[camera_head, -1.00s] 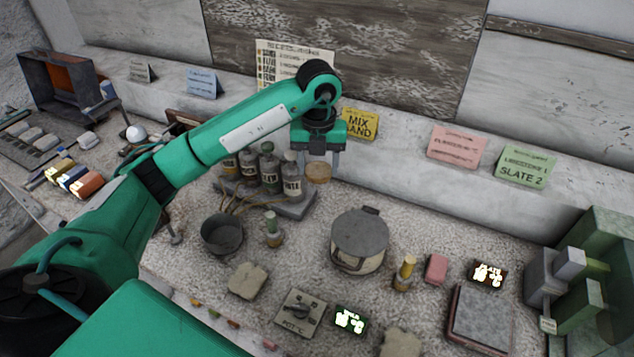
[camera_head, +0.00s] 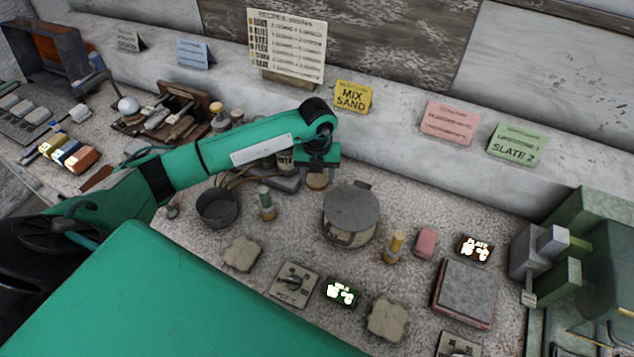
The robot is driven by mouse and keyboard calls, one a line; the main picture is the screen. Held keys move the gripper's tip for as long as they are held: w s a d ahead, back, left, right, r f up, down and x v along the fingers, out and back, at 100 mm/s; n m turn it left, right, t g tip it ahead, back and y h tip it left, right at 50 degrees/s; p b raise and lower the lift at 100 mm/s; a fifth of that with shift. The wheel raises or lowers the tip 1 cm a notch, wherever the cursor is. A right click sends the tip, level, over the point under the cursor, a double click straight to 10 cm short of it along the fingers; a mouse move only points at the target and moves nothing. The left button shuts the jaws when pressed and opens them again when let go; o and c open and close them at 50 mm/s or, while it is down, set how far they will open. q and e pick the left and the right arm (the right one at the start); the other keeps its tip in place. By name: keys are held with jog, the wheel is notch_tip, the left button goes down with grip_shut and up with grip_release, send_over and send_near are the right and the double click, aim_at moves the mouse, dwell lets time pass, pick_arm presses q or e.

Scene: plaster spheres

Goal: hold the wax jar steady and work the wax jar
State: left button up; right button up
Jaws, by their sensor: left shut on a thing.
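The small round jar with a tan top (camera_head: 317,182), which looks like the wax jar, stands on the speckled bench behind the round grey pot. My left gripper (camera_head: 317,168) is down over this jar from above and shut on it. The gripper's palm hides much of the jar, and the fingers are hard to make out. The jar looks upright at bench level. My right gripper is not in view.
The lidded grey pot (camera_head: 350,213) stands close in front, to the right. A dark bowl (camera_head: 217,207) and a small green-topped bottle (camera_head: 266,203) are to the left. A yellow MIX SAND card (camera_head: 353,97) stands behind on the ledge.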

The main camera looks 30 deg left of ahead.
aim_at(317, 179)
pick_arm(q)
notch_tip(317, 179, down, 4)
jog(key=shift+r+p, duration=0.1)
jog(key=shift+p, duration=0.4)
jog(key=shift+f, duration=0.35)
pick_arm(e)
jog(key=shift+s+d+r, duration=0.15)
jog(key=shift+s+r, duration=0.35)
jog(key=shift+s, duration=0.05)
